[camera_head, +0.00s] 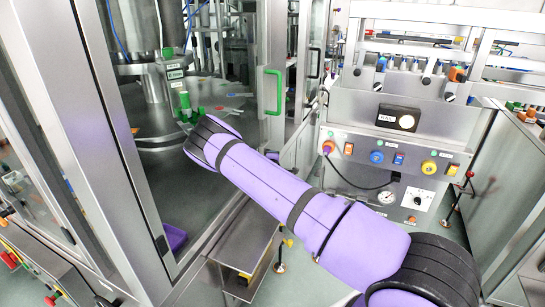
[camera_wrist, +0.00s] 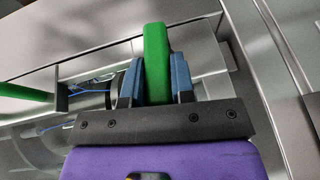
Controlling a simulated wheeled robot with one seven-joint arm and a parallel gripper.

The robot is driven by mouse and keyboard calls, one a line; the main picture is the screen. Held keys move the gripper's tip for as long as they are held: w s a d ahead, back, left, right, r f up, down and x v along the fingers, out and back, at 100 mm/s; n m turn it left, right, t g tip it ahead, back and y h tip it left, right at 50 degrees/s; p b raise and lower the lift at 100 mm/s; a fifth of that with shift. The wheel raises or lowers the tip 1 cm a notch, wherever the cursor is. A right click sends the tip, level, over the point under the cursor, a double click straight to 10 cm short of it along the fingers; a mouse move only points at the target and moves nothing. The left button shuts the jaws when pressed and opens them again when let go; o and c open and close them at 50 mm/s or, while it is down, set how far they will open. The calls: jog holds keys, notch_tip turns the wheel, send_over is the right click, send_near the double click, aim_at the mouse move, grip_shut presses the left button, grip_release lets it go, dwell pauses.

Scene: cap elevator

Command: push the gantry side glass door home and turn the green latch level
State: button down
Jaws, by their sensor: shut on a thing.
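In the wrist view, my gripper (camera_wrist: 157,78) is shut on the green latch (camera_wrist: 155,42), with a blue finger pad on each side. The latch points up in this picture; I cannot tell whether it is level. A second green bar (camera_wrist: 25,92) shows at the left edge. In the head view, a green handle (camera_head: 272,92) stands on the metal-framed glass door (camera_head: 250,60). I cannot tell whether the door is fully home.
A control panel (camera_head: 385,160) with coloured buttons and a gauge stands right of the door, close to my arm. A thick metal post (camera_head: 115,150) rises at left. Inside the machine, green-topped parts (camera_head: 185,108) stand on a round plate.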

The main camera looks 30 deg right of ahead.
jog(key=shift+d+f+t+h, duration=0.1)
jog(key=shift+f+t+h, duration=0.1)
jog(key=shift+t+h, duration=0.3)
jog(key=shift+n, duration=0.3)
jog(key=c, duration=1)
grip_release()
jog(key=shift+o, duration=0.2)
jog(key=shift+s+f, duration=0.1)
jog(key=shift+s, duration=0.1)
jog(key=v, duration=1)
jog(key=shift+s, duration=0.2)
